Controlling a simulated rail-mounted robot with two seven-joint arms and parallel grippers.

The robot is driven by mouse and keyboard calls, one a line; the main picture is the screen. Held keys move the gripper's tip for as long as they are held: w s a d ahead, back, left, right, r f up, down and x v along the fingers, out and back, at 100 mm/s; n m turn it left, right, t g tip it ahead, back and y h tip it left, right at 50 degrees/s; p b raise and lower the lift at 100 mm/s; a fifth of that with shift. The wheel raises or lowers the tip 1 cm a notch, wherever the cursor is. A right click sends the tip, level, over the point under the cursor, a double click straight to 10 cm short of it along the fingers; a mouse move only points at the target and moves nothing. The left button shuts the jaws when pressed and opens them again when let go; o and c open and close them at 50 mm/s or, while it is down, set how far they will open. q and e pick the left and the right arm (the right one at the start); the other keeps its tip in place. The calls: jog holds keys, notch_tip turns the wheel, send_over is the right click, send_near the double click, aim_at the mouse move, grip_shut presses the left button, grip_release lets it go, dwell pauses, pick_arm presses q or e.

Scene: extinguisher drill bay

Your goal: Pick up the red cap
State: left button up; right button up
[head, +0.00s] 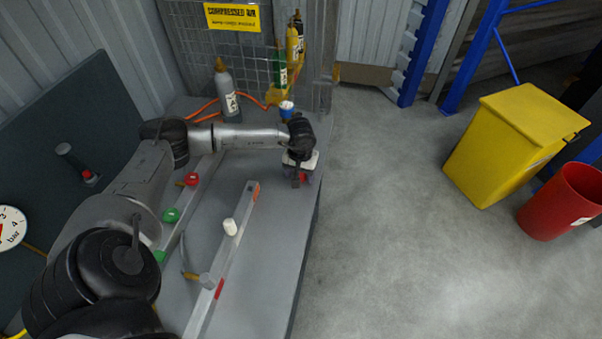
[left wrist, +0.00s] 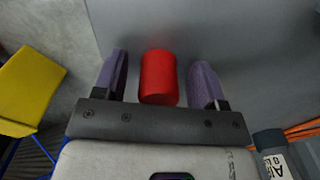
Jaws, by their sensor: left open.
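The red cap (left wrist: 159,77) stands on the grey bench between the two purple fingers of my left gripper (left wrist: 160,82) in the left wrist view. There is a visible gap on each side of the cap, so the fingers are open and apart from it. In the head view, my left gripper (head: 299,178) points down over the bench's right edge area, and only a little red of the cap (head: 304,177) shows beside it. My right gripper is in neither view.
A rail with a white cap (head: 231,227) lies left of the gripper. A red knob (head: 191,179) and a green knob (head: 171,215) are further left. A yellow bin (head: 510,140) and red bucket (head: 562,203) stand on the floor.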

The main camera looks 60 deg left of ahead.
pick_arm(q)
jog(key=shift+c, duration=0.5)
jog(key=c, duration=0.9)
jog(key=shift+r, duration=0.1)
jog(key=shift+c, duration=0.2)
notch_tip(320, 180, up, 4)
jog(key=shift+f+p, duration=0.1)
jog(key=shift+p, duration=0.35)
jog(key=w+d+r+p, duration=0.1)
jog(key=w+d+r, duration=0.2)
jog(key=d+r, duration=0.4)
jog(key=d, duration=0.4)
jog(key=shift+w+p, duration=0.3)
